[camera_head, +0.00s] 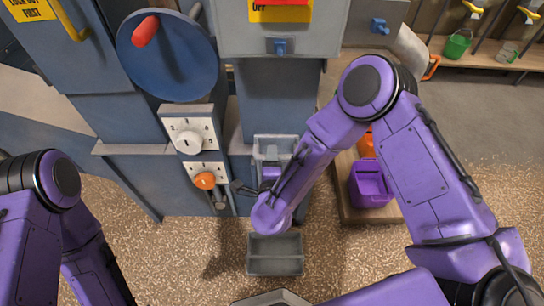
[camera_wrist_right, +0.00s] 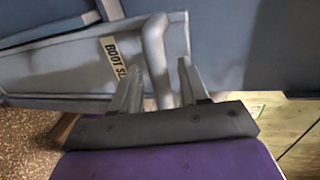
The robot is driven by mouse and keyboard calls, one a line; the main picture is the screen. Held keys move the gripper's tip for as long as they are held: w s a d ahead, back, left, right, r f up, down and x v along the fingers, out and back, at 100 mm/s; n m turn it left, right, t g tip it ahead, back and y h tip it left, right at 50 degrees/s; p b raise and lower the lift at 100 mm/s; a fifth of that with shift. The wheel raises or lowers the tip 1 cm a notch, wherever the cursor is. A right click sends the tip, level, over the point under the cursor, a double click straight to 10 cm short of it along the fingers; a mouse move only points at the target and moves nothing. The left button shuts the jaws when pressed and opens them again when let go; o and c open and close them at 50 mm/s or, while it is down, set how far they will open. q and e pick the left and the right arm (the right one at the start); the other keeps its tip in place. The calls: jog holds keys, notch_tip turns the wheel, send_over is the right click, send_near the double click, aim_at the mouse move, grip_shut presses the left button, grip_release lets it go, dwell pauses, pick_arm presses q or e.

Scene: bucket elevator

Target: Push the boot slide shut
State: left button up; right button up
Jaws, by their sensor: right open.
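The boot slide (camera_wrist_right: 62,72) is a grey panel low on the blue machine, with a partly hidden label reading "BOOT SL". An upright grey bar handle (camera_wrist_right: 154,50) stands out from it. In the right wrist view my right gripper (camera_wrist_right: 159,80) is open, with one finger on each side of the handle's lower part; I cannot tell whether they touch it. In the head view my right forearm hides most of this spot. How far out the slide stands is not clear. My left arm is at the left edge, its gripper out of frame.
A grey pan (camera_head: 275,263) lies on the grain-covered floor in front of the machine. A purple bin (camera_head: 369,187) stands on a wooden pallet at right. A blue wheel (camera_head: 165,60) with a red handle and an orange knob (camera_head: 205,180) are on the machine's front.

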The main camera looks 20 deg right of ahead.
jog(key=shift+w+d+f, duration=0.15)
jog(key=shift+w+d, duration=0.05)
jog(key=shift+w, duration=0.3)
grip_shut()
notch_tip(320, 180, down, 7)
jog(key=b, duration=0.4)
jog(key=shift+s+b, duration=0.2)
jog(key=shift+b, duration=0.15)
jog(key=shift+c, duration=0.4)
grip_release()
jog(key=shift+o, duration=0.4)
jog(key=shift+w, duration=0.15)
jog(key=v, duration=1)
jog(key=shift+s, duration=0.3)
jog(key=shift+a, duration=0.15)
